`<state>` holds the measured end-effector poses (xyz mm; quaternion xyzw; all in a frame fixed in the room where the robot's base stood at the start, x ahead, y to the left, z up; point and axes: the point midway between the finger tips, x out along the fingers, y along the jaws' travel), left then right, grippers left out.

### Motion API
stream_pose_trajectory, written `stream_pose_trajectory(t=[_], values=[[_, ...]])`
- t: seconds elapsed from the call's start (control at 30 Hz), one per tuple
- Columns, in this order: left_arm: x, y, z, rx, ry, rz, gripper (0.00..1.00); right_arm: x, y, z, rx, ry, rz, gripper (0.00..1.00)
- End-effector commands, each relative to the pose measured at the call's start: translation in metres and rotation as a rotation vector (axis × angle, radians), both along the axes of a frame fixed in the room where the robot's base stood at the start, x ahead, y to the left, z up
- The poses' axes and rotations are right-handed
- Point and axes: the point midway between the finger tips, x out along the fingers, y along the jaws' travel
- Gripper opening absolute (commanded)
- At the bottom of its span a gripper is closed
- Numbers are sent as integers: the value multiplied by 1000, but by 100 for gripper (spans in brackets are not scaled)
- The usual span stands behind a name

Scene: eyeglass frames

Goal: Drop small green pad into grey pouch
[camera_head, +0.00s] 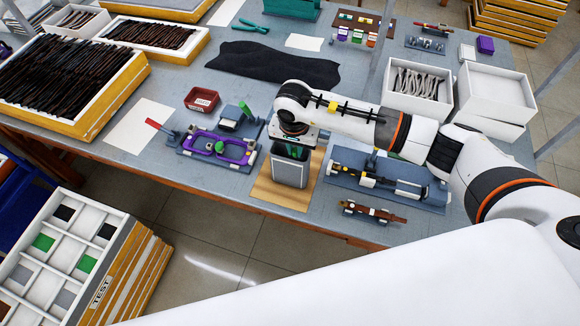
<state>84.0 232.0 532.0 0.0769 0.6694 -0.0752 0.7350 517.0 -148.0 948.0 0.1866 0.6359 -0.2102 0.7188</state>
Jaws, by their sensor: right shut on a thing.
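The grey pouch (288,172) stands upright on a wooden board near the front edge of the table. My right gripper (290,148) points down directly over the pouch's open top and is shut. A dark green patch shows at its fingertips, by the pouch mouth; it appears to be the small green pad, mostly hidden by the gripper and the pouch rim. I cannot tell how far inside the pouch it is. My left gripper is not in view.
A purple clamp fixture (240,154) lies left of the pouch, and a tool fixture (375,184) lies right of it. A red bin (201,100) and black cloth (275,65) are behind. A compartment tray (28,271) with green, black and grey pieces stands lower left.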

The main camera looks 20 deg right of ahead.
Motion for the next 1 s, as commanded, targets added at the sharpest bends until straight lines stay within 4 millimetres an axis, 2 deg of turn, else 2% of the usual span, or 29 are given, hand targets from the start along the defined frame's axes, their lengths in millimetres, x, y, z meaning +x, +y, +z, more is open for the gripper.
stream_pose_trajectory(t=[0.03,0.07,0.2,0.57,0.67,1.0], values=[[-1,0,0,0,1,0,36,0,0,0,0,0,0,0],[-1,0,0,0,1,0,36,0,0,0,0,0,0,18],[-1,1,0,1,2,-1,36,0,0,0,0,0,0,41],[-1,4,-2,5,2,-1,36,0,0,5,1,-1,0,41],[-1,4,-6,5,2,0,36,0,1,17,2,-5,2,41],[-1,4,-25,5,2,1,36,-8,6,86,1,-4,2,41]])
